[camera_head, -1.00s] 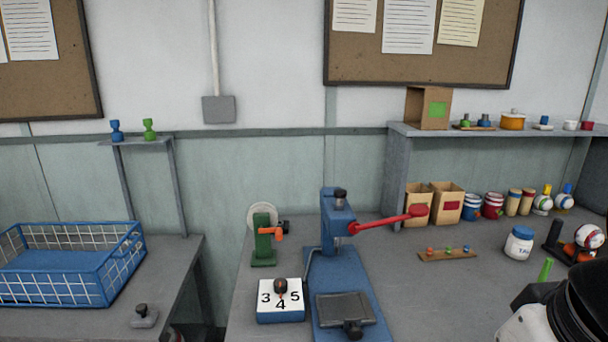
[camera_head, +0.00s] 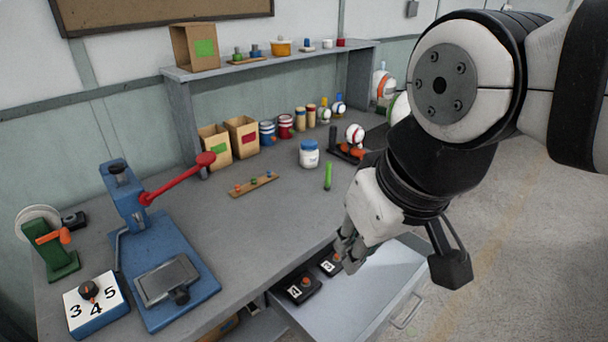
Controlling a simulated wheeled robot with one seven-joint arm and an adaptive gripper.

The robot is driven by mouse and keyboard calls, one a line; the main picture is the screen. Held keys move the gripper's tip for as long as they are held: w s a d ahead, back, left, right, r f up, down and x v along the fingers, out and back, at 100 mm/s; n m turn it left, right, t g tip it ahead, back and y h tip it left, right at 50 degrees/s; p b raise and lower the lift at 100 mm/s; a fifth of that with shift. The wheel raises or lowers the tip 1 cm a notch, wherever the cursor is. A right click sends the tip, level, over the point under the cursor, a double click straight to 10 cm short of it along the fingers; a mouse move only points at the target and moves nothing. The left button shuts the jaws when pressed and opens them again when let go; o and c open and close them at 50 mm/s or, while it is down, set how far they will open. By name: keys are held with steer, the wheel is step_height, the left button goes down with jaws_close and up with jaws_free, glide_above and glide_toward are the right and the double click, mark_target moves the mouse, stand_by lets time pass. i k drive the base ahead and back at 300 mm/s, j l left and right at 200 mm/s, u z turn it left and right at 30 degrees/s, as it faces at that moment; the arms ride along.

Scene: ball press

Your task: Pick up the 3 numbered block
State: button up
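Two dark blocks with orange knobs and white number labels lie in an open drawer (camera_head: 385,282) below the bench. The farther block (camera_head: 331,263) has a small label that seems to end in 3. The nearer block (camera_head: 299,289) has a label that seems to show a 4. My gripper (camera_head: 346,258) points down over the drawer, just right of the farther block and partly in front of it. Its fingers look small and overlap, so I cannot tell their opening or whether they touch the block.
A blue press (camera_head: 175,275) with a red lever and a dial box (camera_head: 95,305) marked 3, 4, 5 stand at the left of the bench. A blue-lidded jar (camera_head: 309,154) and a green stick (camera_head: 327,176) stand behind my gripper. Open floor lies at the right.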

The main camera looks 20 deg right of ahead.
mark_target(328, 264)
steer(key=z, duration=0.85)
steer(key=k, duration=0.6)
steer(key=j, duration=0.1)
